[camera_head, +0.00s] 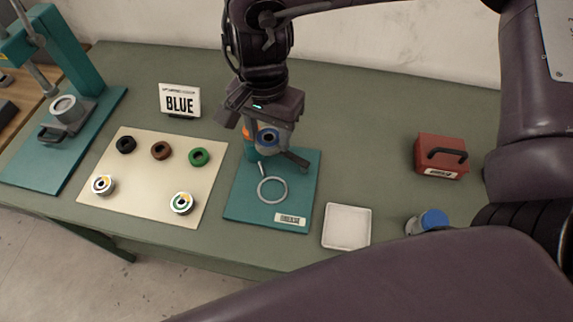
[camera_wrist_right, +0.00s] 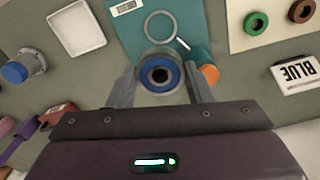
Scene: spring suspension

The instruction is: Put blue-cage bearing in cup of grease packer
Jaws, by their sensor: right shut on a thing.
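The blue-cage bearing (camera_head: 268,138) is held between the fingers of my right gripper (camera_head: 270,146), above the back part of a teal plate. In the right wrist view, the bearing (camera_wrist_right: 160,73) shows its blue ring and dark bore, with a finger on each side. The teal plate (camera_head: 301,175), which looks like the grease packer, carries a pale ring (camera_head: 272,190) that may be its cup, a lever and an orange part. The ring looks empty and lies in front of the bearing in the head view. My left gripper is not in view.
A cream mat (camera_head: 135,197) holds two bearings and several coloured rings, with a BLUE sign (camera_head: 180,101) behind. A white tray (camera_head: 347,227), a blue-capped jar (camera_head: 428,221) and a red box (camera_head: 441,156) stand to the right. A teal press (camera_head: 60,110) stands at the left.

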